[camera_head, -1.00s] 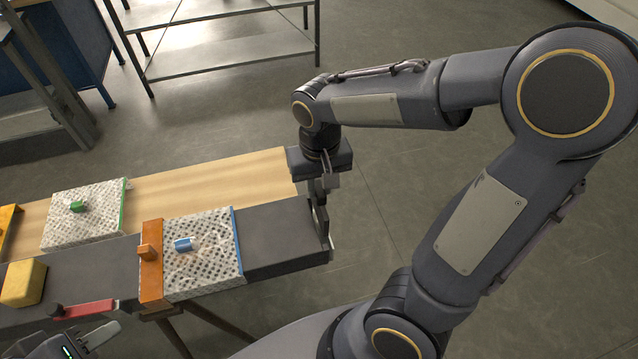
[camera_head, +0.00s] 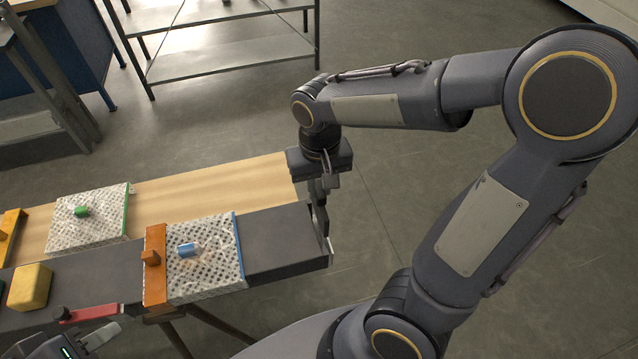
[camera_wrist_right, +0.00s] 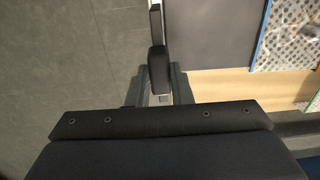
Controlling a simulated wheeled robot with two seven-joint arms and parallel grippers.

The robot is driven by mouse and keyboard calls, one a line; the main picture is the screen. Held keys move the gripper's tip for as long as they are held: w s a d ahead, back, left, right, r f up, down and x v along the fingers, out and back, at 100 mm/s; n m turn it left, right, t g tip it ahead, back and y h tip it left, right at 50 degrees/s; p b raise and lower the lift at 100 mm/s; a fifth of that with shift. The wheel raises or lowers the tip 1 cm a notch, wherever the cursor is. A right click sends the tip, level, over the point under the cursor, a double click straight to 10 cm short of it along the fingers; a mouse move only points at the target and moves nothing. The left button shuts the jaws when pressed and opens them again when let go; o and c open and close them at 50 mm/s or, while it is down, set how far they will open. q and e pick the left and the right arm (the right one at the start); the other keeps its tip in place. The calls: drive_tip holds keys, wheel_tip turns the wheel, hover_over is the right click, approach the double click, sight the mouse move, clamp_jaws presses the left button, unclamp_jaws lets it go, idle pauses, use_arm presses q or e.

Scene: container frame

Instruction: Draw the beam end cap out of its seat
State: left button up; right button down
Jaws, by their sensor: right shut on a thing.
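The grey beam (camera_head: 285,238) runs along the near side of the bench. The beam end cap (camera_head: 328,248) is a thin plate at its right end, with a dark upright handle. My right gripper (camera_head: 320,190) comes down on this end from above and is shut on the cap's handle. In the right wrist view the black handle (camera_wrist_right: 158,65) stands between my two fingers (camera_wrist_right: 160,88), beside the beam's end. I cannot tell whether a gap lies between cap and beam. My left gripper (camera_head: 95,338) is at the bottom left, partly cut off; its jaw opening is unclear.
Two patterned wrapped pads, one with a blue piece (camera_head: 188,250) and one with a green piece (camera_head: 82,211), lie on the bench. An orange bar (camera_head: 155,265), a yellow block (camera_head: 29,287) and a red-handled tool (camera_head: 90,313) are near. Floor right of the beam is clear.

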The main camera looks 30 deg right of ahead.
drive_tip(key=shift+r+p, duration=2.65)
drive_tip(key=shift+r, duration=0.55)
